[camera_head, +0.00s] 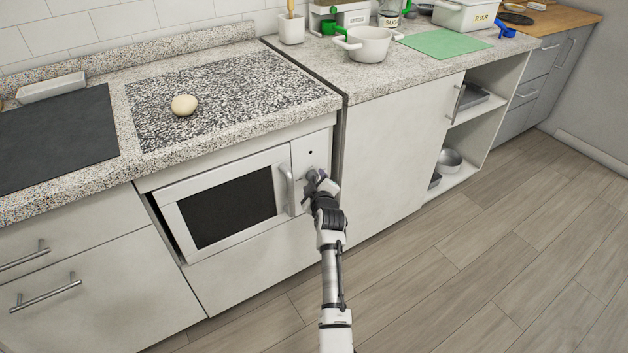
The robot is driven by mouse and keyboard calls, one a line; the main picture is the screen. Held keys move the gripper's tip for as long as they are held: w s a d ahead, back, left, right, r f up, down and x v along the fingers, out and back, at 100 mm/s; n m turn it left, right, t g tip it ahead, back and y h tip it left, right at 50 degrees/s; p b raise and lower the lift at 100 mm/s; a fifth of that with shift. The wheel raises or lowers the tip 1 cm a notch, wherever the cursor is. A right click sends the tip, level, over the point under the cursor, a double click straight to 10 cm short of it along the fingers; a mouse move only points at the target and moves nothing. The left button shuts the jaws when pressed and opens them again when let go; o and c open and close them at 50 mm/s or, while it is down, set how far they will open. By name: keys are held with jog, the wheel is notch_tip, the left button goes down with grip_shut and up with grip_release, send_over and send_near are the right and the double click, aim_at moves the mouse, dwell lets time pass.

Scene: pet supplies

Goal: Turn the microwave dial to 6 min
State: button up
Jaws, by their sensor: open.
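The microwave (232,202) is built into the cabinet below the counter. It has a white front, a dark window and a vertical handle (287,190). Its control panel (303,157) is the narrow strip right of the handle, with a small dark dot near the top. My gripper (316,177) is at this panel, close to its lower half. The gripper is open, but its fingers are small in the picture. The dial and its markings cannot be made out behind the gripper, and I cannot tell whether the fingers touch the dial.
The counter above overhangs slightly and holds a speckled board (225,95) with a round pale item (184,105). A white pot (366,45) and green mat (445,43) are farther right. A cabinet door (392,150) adjoins the microwave. The wooden floor (480,260) is clear.

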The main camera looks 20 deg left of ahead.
jog(key=shift+x, duration=0.95)
jog(key=c, duration=1)
